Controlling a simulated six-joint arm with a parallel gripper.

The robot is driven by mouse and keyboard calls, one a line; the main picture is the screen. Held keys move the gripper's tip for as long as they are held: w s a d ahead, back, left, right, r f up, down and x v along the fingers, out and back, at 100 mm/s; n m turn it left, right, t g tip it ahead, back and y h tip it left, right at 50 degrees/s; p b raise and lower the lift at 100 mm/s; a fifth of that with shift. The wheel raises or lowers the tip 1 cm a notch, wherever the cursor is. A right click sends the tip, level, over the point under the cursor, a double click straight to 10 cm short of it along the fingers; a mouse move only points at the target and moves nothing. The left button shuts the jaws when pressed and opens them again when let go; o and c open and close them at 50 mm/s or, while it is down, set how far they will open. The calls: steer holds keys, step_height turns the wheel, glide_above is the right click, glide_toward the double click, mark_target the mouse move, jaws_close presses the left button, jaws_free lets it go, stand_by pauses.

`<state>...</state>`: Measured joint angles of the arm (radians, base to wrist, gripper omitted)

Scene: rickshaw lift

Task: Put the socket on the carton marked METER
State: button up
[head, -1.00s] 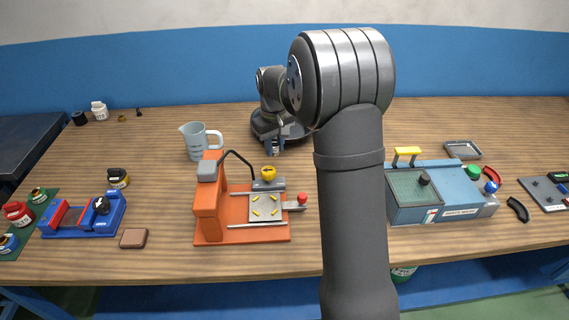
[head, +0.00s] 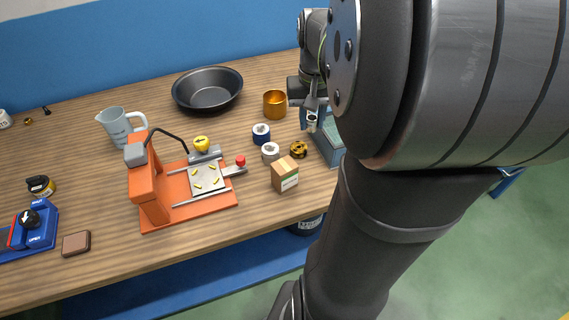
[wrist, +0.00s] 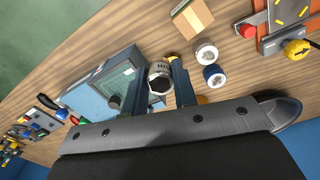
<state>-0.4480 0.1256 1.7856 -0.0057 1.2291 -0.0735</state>
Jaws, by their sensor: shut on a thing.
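My gripper (head: 312,108) is shut on the socket (wrist: 159,78), a short silver cylinder with a dark opening, held between the two fingertips. In the head view the socket (head: 312,119) is small, above the blue machine's left end. The carton (head: 285,174) is a small brown box with a white and green label, standing on the table left of and nearer than my gripper. The label's text is too small to read. In the wrist view the carton (wrist: 191,17) is at the top, beyond the fingertips and apart from the socket.
A black-yellow roll (head: 299,149), a white roll (head: 270,152), a blue-white roll (head: 261,134) and a copper cup (head: 275,104) stand near the carton. The orange machine (head: 150,190) is to its left. The blue machine (wrist: 100,85) lies under my gripper. A black pan (head: 208,89) is at the back.

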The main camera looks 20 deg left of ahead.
steer(key=s+d+m, duration=0.2)
steer(key=s+d, duration=0.1)
steer(key=d, duration=0.3)
glide_above(285, 165)
step_height(285, 165, down, 7)
steer(key=shift+r, duration=0.2)
steer(key=shift+f, duration=2.05)
steer(key=shift+f, duration=0.2)
steer(key=o, duration=1)
steer(key=shift+r, duration=0.1)
